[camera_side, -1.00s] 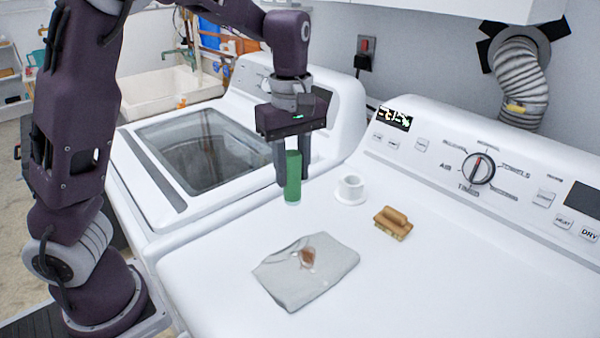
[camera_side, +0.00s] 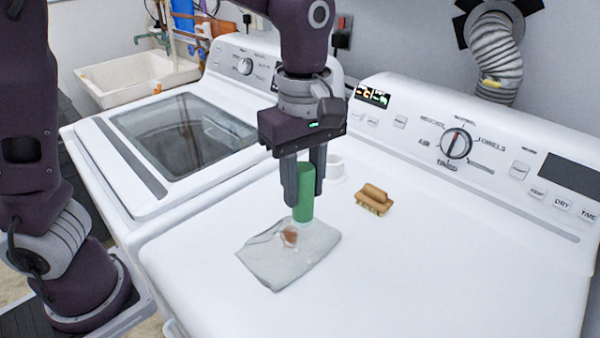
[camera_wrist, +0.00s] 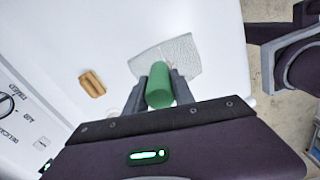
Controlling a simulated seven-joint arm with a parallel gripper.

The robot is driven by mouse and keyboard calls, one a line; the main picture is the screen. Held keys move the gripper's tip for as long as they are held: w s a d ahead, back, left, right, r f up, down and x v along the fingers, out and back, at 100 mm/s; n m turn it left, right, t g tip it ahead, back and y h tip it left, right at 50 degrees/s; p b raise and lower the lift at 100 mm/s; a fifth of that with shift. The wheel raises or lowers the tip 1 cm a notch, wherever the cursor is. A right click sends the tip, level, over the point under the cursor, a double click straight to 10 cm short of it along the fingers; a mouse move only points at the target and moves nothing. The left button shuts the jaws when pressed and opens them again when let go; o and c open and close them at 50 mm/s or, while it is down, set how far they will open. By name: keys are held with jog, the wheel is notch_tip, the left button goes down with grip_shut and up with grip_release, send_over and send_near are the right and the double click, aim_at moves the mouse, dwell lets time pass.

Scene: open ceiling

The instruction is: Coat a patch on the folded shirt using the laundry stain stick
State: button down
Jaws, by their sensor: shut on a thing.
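My gripper (camera_side: 305,190) is shut on the green stain stick (camera_side: 304,192), which is upright between the fingers. The stick's lower end is at the back edge of the folded shirt (camera_side: 275,268) in the side view; I cannot tell whether it touches. The grey shirt lies flat on the white dryer top, with a reddish-brown stain (camera_side: 289,236) just left of and in front of the stick.
A wooden brush (camera_side: 374,199) lies right of the gripper. A white round holder (camera_side: 335,168) stands behind the gripper, partly hidden by it. The dryer's control panel (camera_side: 480,150) rises at the back. The dryer top (camera_side: 430,270) is clear to the right.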

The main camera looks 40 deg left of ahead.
aim_at(302, 216)
jog(key=shift+f, duration=2.7)
jog(key=shift+a+f, duration=0.5)
jog(key=shift+f, duration=0.2)
jog(key=shift+w+a, duration=0.15)
jog(key=shift+a, duration=2.5)
jog(key=shift+d, duration=3.15)
jog(key=shift+s, duration=0.45)
jog(key=shift+w+a, duration=0.2)
jog(key=shift+a, duration=2.95)
jog(key=shift+s+d, duration=0.15)
jog(key=shift+d, duration=2.95)
jog(key=shift+d+r, duration=0.1)
jog(key=shift+r, duration=4.05)
